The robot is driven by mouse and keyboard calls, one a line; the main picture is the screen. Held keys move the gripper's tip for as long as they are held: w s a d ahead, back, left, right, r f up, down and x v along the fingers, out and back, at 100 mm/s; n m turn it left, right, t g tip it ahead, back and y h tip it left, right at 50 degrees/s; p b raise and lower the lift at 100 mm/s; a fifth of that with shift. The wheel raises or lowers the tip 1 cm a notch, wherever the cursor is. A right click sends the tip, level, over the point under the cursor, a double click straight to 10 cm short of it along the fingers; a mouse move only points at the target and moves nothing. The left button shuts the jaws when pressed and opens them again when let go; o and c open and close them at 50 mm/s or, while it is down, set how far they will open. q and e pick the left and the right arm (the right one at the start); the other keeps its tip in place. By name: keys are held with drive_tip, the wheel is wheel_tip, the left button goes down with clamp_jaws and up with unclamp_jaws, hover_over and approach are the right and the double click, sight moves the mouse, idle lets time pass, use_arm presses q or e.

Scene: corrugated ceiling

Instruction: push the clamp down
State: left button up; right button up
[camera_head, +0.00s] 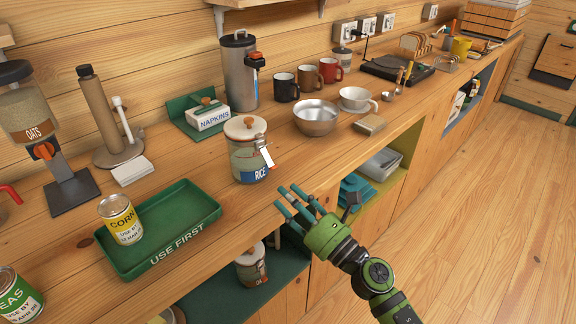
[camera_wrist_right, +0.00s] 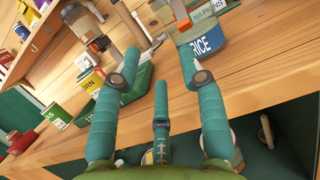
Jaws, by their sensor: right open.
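A glass jar labelled RICE (camera_head: 247,163), with a pale lid and orange knob, stands upright near the counter's front edge. A pale metal clamp (camera_head: 266,155) sticks out from the jar's right side below the lid; whether it is latched I cannot tell. My right gripper (camera_head: 292,202), green with teal fingers, is open and empty in front of the counter edge, apart from the jar and to its lower right. In the right wrist view the fingers (camera_wrist_right: 150,40) are spread, with the jar (camera_wrist_right: 202,45) beyond the right finger. My left gripper is not in view.
A green USE FIRST tray (camera_head: 190,208) holding a corn can (camera_head: 121,220) sits left of the jar. A napkin box (camera_head: 207,115), metal bowl (camera_head: 316,118) and several mugs stand behind or to the right. Open shelves lie below the counter. The floor at right is clear.

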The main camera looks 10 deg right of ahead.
sight(268, 157)
drive_tip(key=w+h+p, duration=0.1)
drive_tip(key=w+p, duration=0.1)
drive_tip(key=w+a+r+g+h+p, duration=0.1)
drive_tip(key=w+p, duration=0.1)
drive_tip(key=w, duration=0.1)
drive_tip(key=w+p, duration=0.3)
drive_tip(key=shift+a+r+g+h, duration=0.3)
drive_tip(key=shift+a+h, duration=0.1)
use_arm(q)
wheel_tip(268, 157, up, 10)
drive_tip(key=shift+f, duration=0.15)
